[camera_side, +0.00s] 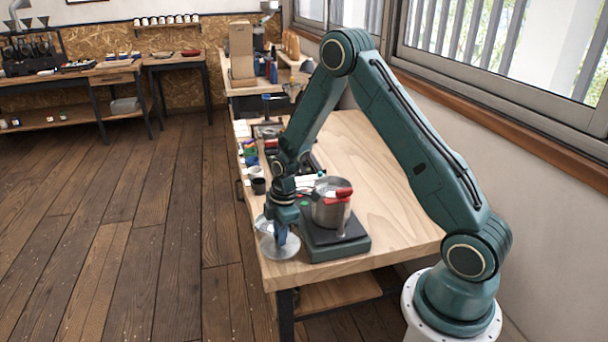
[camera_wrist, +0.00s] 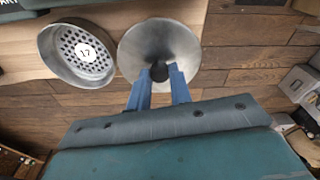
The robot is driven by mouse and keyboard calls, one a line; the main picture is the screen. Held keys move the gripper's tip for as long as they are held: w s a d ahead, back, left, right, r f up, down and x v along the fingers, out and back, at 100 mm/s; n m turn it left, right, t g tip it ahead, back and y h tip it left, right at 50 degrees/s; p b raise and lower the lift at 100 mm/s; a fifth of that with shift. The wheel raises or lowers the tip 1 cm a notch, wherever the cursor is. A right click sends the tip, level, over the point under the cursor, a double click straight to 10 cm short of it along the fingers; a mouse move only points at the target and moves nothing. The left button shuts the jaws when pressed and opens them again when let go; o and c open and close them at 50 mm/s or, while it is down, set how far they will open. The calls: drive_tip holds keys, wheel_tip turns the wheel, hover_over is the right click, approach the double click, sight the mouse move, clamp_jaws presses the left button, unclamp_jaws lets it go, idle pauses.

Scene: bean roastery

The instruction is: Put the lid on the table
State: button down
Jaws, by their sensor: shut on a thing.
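The lid (camera_side: 280,248) is a round, shiny metal disc near the left edge of the table (camera_side: 385,195), at its near end. In the wrist view the lid (camera_wrist: 160,30) shows its black knob (camera_wrist: 159,71) between the two blue fingers. My gripper (camera_side: 281,235) is shut on that knob, and my gripper also shows in the wrist view (camera_wrist: 159,80). The lid overlaps both tabletop and floor in the wrist view. I cannot tell whether it touches the table.
A metal pot (camera_side: 331,211) with a red-topped part stands on a dark green base (camera_side: 335,245) right of my gripper. A round metal pan with a perforated bottom marked 17 (camera_wrist: 65,70) is left of the lid. Small items crowd the table's left edge; its right side is clear.

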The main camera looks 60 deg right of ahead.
drive_tip(key=shift+f, duration=1.85)
drive_tip(key=shift+f, duration=0.2)
drive_tip(key=c, duration=1.3)
unclamp_jaws()
drive_tip(key=shift+r, duration=0.1)
drive_tip(key=r, duration=0.8)
drive_tip(key=s+d+r, duration=0.1)
drive_tip(key=r, duration=0.3)
drive_tip(key=shift+d, duration=0.1)
drive_tip(key=shift+r, duration=0.1)
